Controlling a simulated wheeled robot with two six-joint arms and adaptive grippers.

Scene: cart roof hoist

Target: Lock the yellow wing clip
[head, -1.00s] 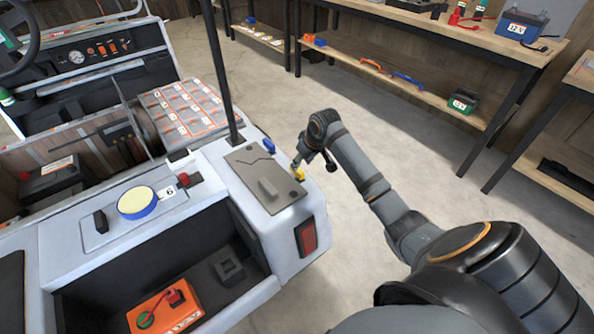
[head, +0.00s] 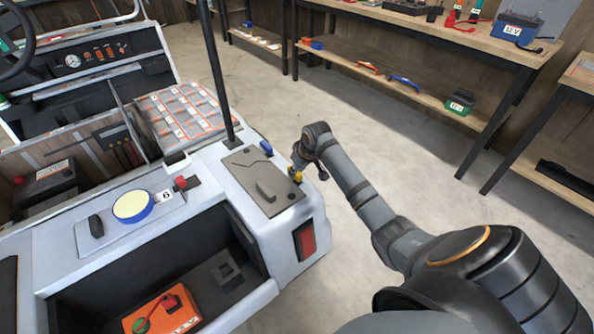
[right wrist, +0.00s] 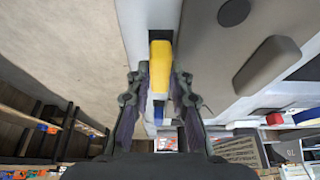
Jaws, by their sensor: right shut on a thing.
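The yellow wing clip (head: 296,176) sits at the right edge of the cart's white rear deck, beside a grey plate (head: 245,173). In the right wrist view the yellow wing clip (right wrist: 160,62) points straight up the picture, between my fingers. My right gripper (head: 297,165) is shut on it, with one finger on each side (right wrist: 160,80). The fingers hide part of the clip in the head view. A blue clip (head: 266,148) sits farther back on the same edge. It also shows in the right wrist view (right wrist: 158,113). My left gripper is not in view.
A dark upright post (head: 218,75) rises from the deck behind the plate. A raised grey handle (head: 265,190) stands on the plate near my gripper. Open floor lies right of the cart, before the shelves (head: 420,85).

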